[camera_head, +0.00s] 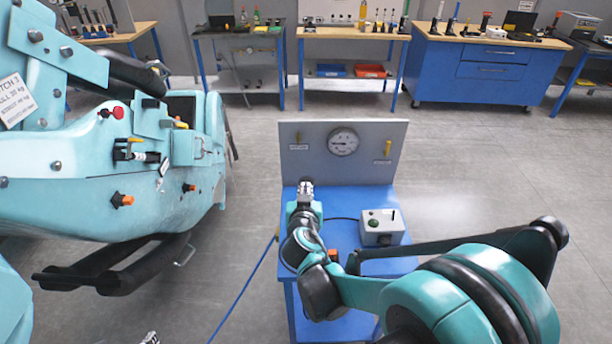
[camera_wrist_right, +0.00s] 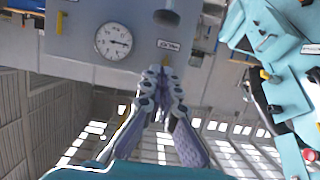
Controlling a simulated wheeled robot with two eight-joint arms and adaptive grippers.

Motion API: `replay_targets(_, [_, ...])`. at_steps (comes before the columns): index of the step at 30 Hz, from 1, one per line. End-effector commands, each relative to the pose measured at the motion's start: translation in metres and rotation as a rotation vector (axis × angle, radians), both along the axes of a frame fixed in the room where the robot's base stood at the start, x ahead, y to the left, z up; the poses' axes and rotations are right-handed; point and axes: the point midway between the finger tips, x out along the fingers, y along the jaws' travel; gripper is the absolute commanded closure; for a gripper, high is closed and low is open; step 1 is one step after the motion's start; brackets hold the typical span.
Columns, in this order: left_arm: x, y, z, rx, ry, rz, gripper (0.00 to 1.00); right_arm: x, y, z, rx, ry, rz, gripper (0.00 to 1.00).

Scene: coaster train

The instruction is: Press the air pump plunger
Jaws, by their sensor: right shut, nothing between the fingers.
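A blue stand (camera_head: 350,197) with an upright grey panel (camera_head: 365,170) stands ahead. My right arm reaches over the stand's left side. My right gripper (camera_head: 306,190) is shut and empty, in front of the panel's lower left. In the right wrist view my right gripper (camera_wrist_right: 160,72) has its fingertips together, just below a dark rounded cylinder (camera_wrist_right: 167,16). This may be the pump plunger; I cannot tell whether they touch. The pump body is not clearly visible, and my arm covers part of the stand. A small piece, likely my left gripper (camera_head: 150,338), shows at the bottom edge; its jaw state is unclear.
The panel has a round gauge (camera_head: 343,142) and a yellow handle (camera_head: 388,148). A grey control box (camera_head: 381,228) sits on the stand, right of my arm. A blue hose (camera_head: 245,288) runs along the left. A large teal coaster car (camera_head: 70,190) fills the left.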

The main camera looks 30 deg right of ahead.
Motion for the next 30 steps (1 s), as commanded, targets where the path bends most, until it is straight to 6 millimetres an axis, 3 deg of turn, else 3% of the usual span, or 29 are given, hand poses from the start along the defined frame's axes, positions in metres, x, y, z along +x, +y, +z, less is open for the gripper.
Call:
replay_targets(17, [0.000, 0.000, 0.001, 0.000, 0.000, 0.000, 0.21, 0.012, -0.006, 0.001, -0.008, -0.041, -0.004, 1.00])
replay_targets(30, [0.000, 0.000, -0.017, 0.000, 0.000, 0.000, 0.21, 0.082, -0.050, -0.021, -0.008, -0.041, -0.004, 1.00])
